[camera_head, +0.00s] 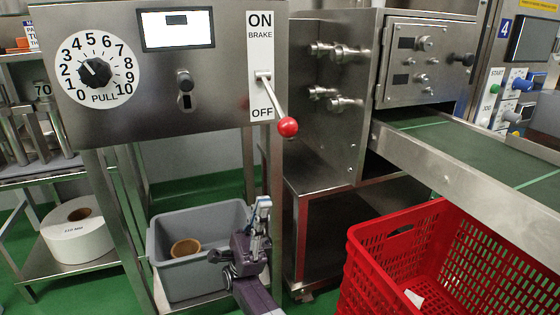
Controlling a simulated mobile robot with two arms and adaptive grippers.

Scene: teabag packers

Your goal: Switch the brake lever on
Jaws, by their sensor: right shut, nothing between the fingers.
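The brake lever (273,102) is a thin metal rod with a red ball knob (288,127). It comes out of a slot in the white ON/OFF brake plate (260,50). The rod slants down and the knob is beside the OFF mark, at the lower end. My right gripper (263,204) is below the lever and a little left of the knob, pointing up, in front of the grey bin. It is shut and empty, well apart from the knob. My left gripper is not in view.
A numbered dial (95,70) and small screen (176,30) share the lever's panel. A grey bin (200,215) stands under it. A red crate (390,250) is at the right, below a green conveyor (470,150). Metal knobs (340,103) stick out right of the lever.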

